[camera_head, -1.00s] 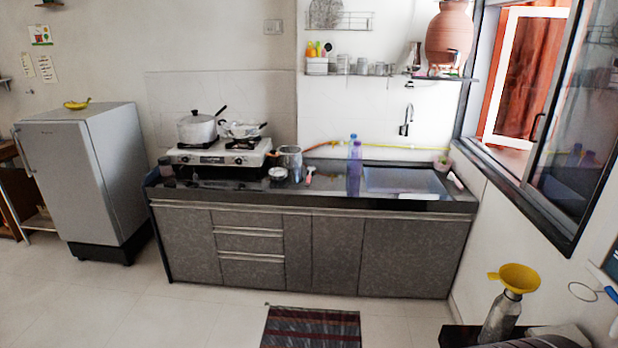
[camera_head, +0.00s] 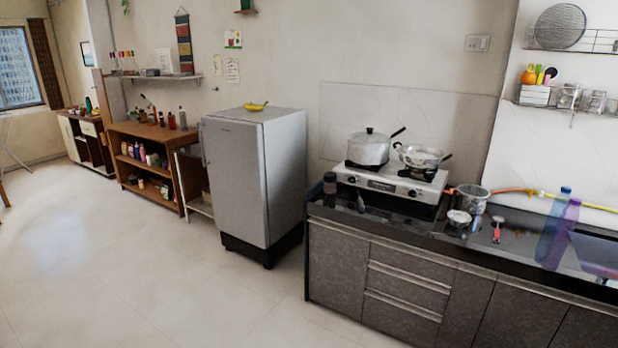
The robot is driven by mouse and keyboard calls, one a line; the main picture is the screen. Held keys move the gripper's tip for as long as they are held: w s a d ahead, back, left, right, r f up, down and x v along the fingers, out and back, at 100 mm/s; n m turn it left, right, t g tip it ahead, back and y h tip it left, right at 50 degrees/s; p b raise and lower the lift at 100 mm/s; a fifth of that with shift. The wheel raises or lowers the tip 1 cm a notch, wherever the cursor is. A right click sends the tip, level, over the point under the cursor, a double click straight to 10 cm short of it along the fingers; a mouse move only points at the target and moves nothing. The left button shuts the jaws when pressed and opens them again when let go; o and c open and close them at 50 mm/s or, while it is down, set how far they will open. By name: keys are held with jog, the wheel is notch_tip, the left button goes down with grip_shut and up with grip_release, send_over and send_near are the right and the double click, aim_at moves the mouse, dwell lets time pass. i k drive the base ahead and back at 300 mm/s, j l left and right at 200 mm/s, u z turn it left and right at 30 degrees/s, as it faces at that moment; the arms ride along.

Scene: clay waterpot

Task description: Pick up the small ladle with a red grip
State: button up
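The small ladle with a red grip (camera_head: 497,231) appears to be the short item lying on the dark kitchen counter (camera_head: 400,217), at the right of the picture. Its red part points toward the counter's front edge and its pale end toward the wall. It lies to the right of a small metal bowl (camera_head: 458,218) and a steel pot (camera_head: 472,200), apart from both. My gripper is not in view.
A gas stove (camera_head: 388,183) with two pans stands left of the ladle. Blue and purple bottles (camera_head: 556,233) stand to its right. A grey fridge (camera_head: 256,185) and wooden shelves (camera_head: 150,172) line the wall. The floor (camera_head: 110,270) at left is clear.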

aim_at(497, 219)
jog(key=i+j, duration=0.15)
jog(key=i, duration=0.3)
jog(key=i+j+z, duration=0.1)
jog(key=i, duration=0.4)
jog(key=i+j, duration=0.25)
jog(key=i, duration=0.2)
jog(key=i+j+z, duration=0.1)
jog(key=i, duration=0.35)
jog(key=i+j, duration=0.3)
jog(key=i, duration=0.15)
jog(key=i+l+z, duration=0.25)
jog(key=z, duration=0.2)
jog(key=i+l+z, duration=0.2)
jog(key=i+z, duration=0.15)
jog(key=z, duration=0.15)
jog(key=i+z, duration=0.3)
jog(key=z, duration=0.15)
jog(key=i+z, duration=0.45)
jog(key=i+j+z, duration=0.15)
jog(key=z, duration=0.3)
jog(key=i+j+z, duration=0.25)
jog(key=i+l, duration=0.1)
